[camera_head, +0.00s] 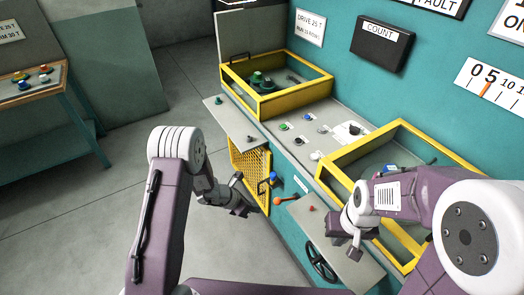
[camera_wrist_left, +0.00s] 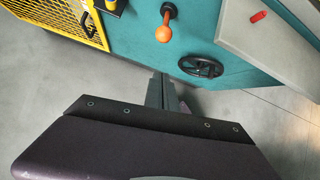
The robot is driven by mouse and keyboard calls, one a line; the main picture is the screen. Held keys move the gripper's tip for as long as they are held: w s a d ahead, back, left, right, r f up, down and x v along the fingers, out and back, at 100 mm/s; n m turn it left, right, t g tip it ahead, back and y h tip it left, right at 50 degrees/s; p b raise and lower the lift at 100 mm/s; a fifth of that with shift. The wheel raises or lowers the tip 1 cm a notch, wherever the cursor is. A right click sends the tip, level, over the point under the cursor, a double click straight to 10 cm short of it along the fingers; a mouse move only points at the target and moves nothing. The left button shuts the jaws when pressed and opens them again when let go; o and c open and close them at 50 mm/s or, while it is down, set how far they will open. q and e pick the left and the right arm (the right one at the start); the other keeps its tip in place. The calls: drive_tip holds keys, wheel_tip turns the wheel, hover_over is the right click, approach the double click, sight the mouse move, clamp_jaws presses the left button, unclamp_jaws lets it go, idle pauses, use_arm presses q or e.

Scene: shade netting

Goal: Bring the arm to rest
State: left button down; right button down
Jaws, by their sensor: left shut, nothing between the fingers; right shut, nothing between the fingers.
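My left gripper (camera_head: 242,193) is shut and empty, held in front of the teal machine near its yellow mesh guard. Its narrow closed fingers also show in the left wrist view (camera_wrist_left: 163,88), apart from the machine front and over the floor. My right gripper (camera_head: 342,240) is shut and empty, above the grey shelf at the machine's lower right. Part of the right arm covers the near yellow-framed bay.
The machine front carries an orange-knobbed lever (camera_head: 287,200), a black handwheel (camera_head: 320,262) and a yellow mesh guard (camera_head: 250,170). Yellow-framed bays (camera_head: 275,97) stand on top. A wooden-topped table (camera_head: 32,88) is at far left. Grey floor between is clear.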

use_arm(q)
drive_tip(key=shift+w+f, duration=0.1)
drive_tip(key=w+r+m+t, duration=0.2)
drive_tip(key=w+r, duration=0.1)
drive_tip(key=r, duration=0.7)
drive_tip(key=s+r+m+g, duration=0.2)
drive_tip(key=s+r+m, duration=0.4)
drive_tip(key=s+m, duration=0.1)
drive_tip(key=s+a+m+g+y, duration=0.2)
drive_tip(key=s+a+m+y, duration=0.4)
drive_tip(key=s+a+m, duration=0.5)
drive_tip(key=s+m, duration=0.2)
drive_tip(key=m, duration=0.4)
drive_tip(key=shift+f+m, duration=0.2)
drive_tip(key=shift+m, duration=0.2)
